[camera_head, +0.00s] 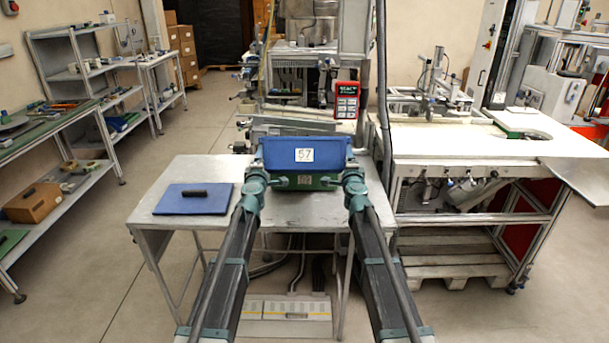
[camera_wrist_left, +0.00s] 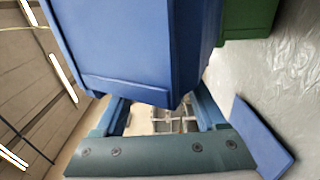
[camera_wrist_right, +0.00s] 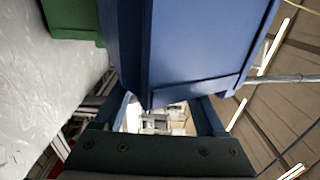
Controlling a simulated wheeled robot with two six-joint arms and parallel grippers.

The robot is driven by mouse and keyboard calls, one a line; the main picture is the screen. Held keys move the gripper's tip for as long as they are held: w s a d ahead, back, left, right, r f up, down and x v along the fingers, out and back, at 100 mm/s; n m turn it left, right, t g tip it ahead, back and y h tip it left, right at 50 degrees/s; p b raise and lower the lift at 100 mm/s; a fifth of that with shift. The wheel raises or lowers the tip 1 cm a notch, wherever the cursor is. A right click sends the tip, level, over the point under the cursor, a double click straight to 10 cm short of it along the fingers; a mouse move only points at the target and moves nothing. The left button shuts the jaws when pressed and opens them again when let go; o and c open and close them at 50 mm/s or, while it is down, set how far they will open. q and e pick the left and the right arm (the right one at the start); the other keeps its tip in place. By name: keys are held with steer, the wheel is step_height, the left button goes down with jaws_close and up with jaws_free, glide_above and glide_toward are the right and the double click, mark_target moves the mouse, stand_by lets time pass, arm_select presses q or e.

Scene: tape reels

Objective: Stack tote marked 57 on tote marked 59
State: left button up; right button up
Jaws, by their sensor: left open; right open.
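The blue tote marked 57 (camera_head: 305,146) is upright and looks level, directly above a green tote (camera_head: 304,183) on the grey table. No gap shows between them, and the green tote's small label is too small to read surely. My left gripper (camera_head: 259,178) is open at the blue tote's left end; my right gripper (camera_head: 351,178) is open at its right end. The wrist views show the blue tote close to the fingers of the left gripper (camera_wrist_left: 160,103) and right gripper (camera_wrist_right: 160,103). Green tote parts show in the left (camera_wrist_left: 245,20) and right (camera_wrist_right: 75,20) wrist views.
A blue flat panel with a dark handle (camera_head: 193,198) lies on the table's left part. The grey table (camera_head: 165,172) is otherwise mostly clear. A white workbench (camera_head: 440,142) is to the right, shelves (camera_head: 80,75) to the left.

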arm_select(q)
steer(key=shift+d+f+h, duration=0.15)
steer(key=shift+d+h, duration=0.25)
steer(key=shift+d, duration=0.45)
arm_select(e)
steer(key=shift+a+f+y, duration=0.15)
steer(key=shift+a+y, duration=0.25)
steer(key=shift+a, duration=0.45)
arm_select(q)
steer(key=shift+a, duration=0.15)
arm_select(e)
steer(key=shift+d, duration=0.15)
arm_select(q)
steer(key=shift+a, duration=0.85)
steer(key=o, duration=0.4)
steer(key=shift+a, duration=0.2)
arm_select(e)
steer(key=shift+d, duration=1)
arm_select(q)
steer(key=shift+a, duration=0.1)
arm_select(e)
steer(key=o, duration=0.4)
steer(key=shift+d, duration=0.1)
arm_select(q)
steer(key=shift+s, duration=0.15)
steer(key=s, duration=1.1)
steer(key=shift+s, duration=0.4)
arm_select(e)
steer(key=s, duration=1.2)
